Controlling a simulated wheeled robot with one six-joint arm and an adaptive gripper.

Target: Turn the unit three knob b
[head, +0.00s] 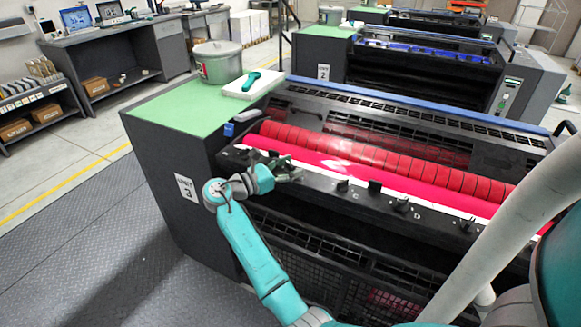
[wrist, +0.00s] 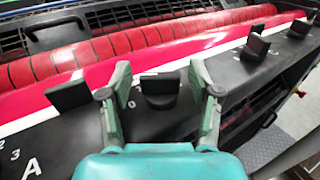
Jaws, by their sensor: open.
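The unit three press (head: 180,190) carries a row of black knobs on its dark front ledge. My gripper (head: 288,172) is over the left part of that ledge in the head view and hides knob b there. In the wrist view my gripper (wrist: 160,92) is open, one finger on each side of a black knob (wrist: 161,90), which appears to be knob b. I cannot tell whether the fingers touch it. The B letter is hidden.
Knob C (head: 342,185) and knob D (head: 401,204) stand further right on the ledge, with a black block (head: 374,187) between them. The red roller (head: 380,160) lies just behind. A tray (head: 253,84) and a metal can (head: 218,62) stand on the green top.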

